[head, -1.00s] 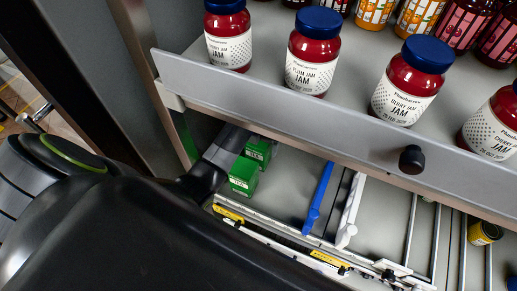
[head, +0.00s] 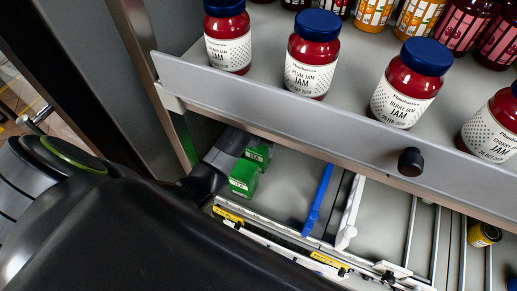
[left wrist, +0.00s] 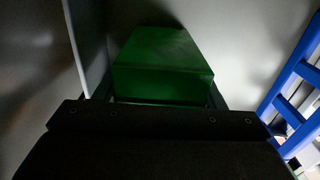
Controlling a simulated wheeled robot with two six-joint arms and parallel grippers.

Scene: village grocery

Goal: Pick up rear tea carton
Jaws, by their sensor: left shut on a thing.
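Two green tea cartons stand on the lower shelf in the head view. The front tea carton (head: 243,178) is nearer, and the rear tea carton (head: 259,155) is behind it, partly hidden. My left gripper (head: 240,146) reaches in from the left beside them; its fingertips are mostly hidden there. In the left wrist view, the rear tea carton (left wrist: 165,68) sits between the fingers of the left gripper (left wrist: 163,98), which is shut on it. Whether the carton is off the shelf is hard to tell. My right gripper is not in view.
The upper shelf's grey front lip (head: 290,110) overhangs the cartons, with several jam jars (head: 313,55) above. A blue divider (head: 318,200) and a white divider (head: 350,212) stand right of the cartons. A shelf side wall (left wrist: 88,45) is close on the left.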

